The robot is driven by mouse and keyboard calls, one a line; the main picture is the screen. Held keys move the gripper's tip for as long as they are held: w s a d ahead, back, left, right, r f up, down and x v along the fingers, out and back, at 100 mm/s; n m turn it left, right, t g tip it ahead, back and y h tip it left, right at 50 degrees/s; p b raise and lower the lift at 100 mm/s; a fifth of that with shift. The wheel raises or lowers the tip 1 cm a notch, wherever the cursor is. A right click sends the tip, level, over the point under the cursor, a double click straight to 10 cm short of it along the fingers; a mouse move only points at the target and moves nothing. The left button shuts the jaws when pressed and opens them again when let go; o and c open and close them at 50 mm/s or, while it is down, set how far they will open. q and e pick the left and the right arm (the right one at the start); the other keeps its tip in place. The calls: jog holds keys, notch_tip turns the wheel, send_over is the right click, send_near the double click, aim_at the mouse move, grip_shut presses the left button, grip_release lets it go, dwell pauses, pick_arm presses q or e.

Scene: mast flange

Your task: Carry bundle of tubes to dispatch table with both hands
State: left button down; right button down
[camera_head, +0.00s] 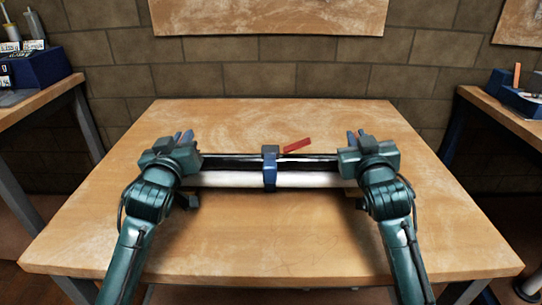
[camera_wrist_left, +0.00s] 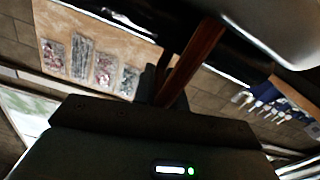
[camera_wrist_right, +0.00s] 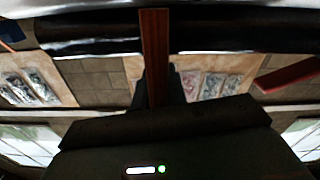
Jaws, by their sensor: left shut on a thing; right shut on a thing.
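The bundle of tubes (camera_head: 225,179) lies level across the view, with dark and pale tubes and a blue band (camera_head: 269,168) around its middle. My left gripper (camera_head: 183,139) is shut at its left end, and my right gripper (camera_head: 357,139) is shut at its right end. A red-brown bar shows between the fingers in the left wrist view (camera_wrist_left: 192,58) and the right wrist view (camera_wrist_right: 155,55). The bundle is over a wooden table (camera_head: 270,235); whether it touches the top I cannot tell. No label shows whether this is the dispatch table.
A red strip (camera_head: 297,145) shows just behind the bundle. The tabletop looks otherwise bare. A side table with a blue bin (camera_head: 40,67) stands at left, another with a blue bin (camera_head: 508,92) at right. A brick wall (camera_head: 320,80) closes the back.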

pick_arm(q)
jog(key=shift+f+b, duration=0.7)
jog(key=shift+b, duration=0.05)
pick_arm(e)
jog(key=shift+a+f, duration=0.15)
jog(key=shift+f, duration=0.7)
pick_arm(q)
jog(key=c, duration=1.9)
grip_release()
jog(key=shift+f, duration=0.15)
pick_arm(e)
jog(key=c, duration=1.9)
grip_release()
jog(key=shift+f, duration=0.2)
pick_arm(q)
jog(key=o, duration=0.5)
jog(key=shift+c, duration=0.2)
pick_arm(e)
jog(key=o, duration=0.5)
jog(key=shift+r, duration=0.15)
jog(key=shift+c, duration=0.2)
pick_arm(q)
jog(key=shift+s, duration=0.1)
pick_arm(e)
jog(key=shift+s, duration=0.2)
pick_arm(q)
jog(key=s, duration=1.2)
pick_arm(e)
jog(key=s, duration=0.7)
